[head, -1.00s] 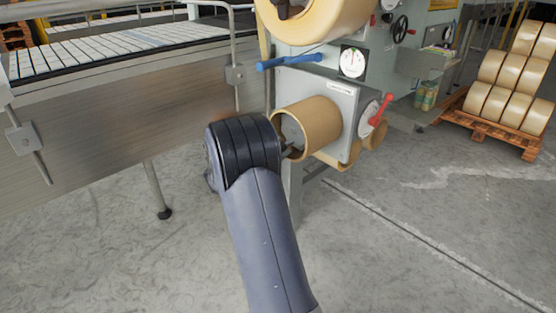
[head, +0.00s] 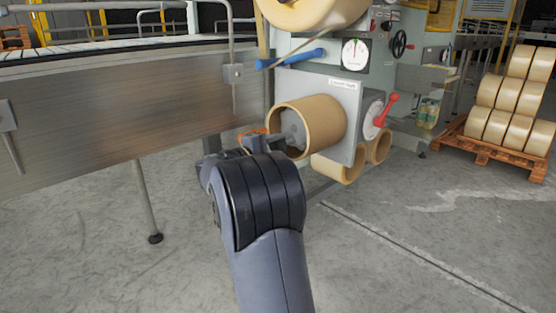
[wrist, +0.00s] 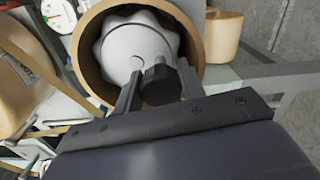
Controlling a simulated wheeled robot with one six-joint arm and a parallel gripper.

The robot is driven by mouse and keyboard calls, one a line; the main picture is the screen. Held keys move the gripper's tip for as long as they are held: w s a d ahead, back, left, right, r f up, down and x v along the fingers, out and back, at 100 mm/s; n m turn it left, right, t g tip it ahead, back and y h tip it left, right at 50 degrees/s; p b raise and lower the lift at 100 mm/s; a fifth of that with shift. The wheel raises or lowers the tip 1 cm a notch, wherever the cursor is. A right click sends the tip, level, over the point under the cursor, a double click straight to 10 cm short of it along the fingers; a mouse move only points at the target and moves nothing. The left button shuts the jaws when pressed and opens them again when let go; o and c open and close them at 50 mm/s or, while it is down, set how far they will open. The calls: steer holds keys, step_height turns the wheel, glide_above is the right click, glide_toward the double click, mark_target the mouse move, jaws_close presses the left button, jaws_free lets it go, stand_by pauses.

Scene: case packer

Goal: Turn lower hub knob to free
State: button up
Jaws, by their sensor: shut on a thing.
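The lower hub (wrist: 133,48) is a pale grey lobed disc inside a tan cardboard core (wrist: 90,70). In the head view the lower hub (head: 291,128) faces left, inside the open end of the core (head: 325,122). A dark lower hub knob (wrist: 160,83) sticks out from the hub's front. My gripper (wrist: 159,76) has one finger on each side of the knob and is shut on it. In the head view my gripper (head: 268,141) is at the hub's front, and the knob cannot be made out there.
A red lever (head: 386,110) is on the machine's right side and a blue bar (head: 292,58) is above the core. A large tape roll (head: 315,12) hangs higher. The conveyor's steel side (head: 120,110) is at left. A pallet of rolls (head: 500,150) stands at right.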

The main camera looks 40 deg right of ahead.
steer(key=shift+f+m+b, duration=0.15)
steer(key=shift+m+b, duration=0.85)
steer(key=shift+b, duration=0.05)
steer(key=o, duration=1)
steer(key=a+p, duration=0.1)
steer(key=a, duration=0.6)
steer(key=s+a+p, duration=0.1)
steer(key=a, duration=0.2)
steer(key=shift+a+p, duration=0.3)
steer(key=shift+a, duration=0.1)
steer(key=shift+d, duration=0.1)
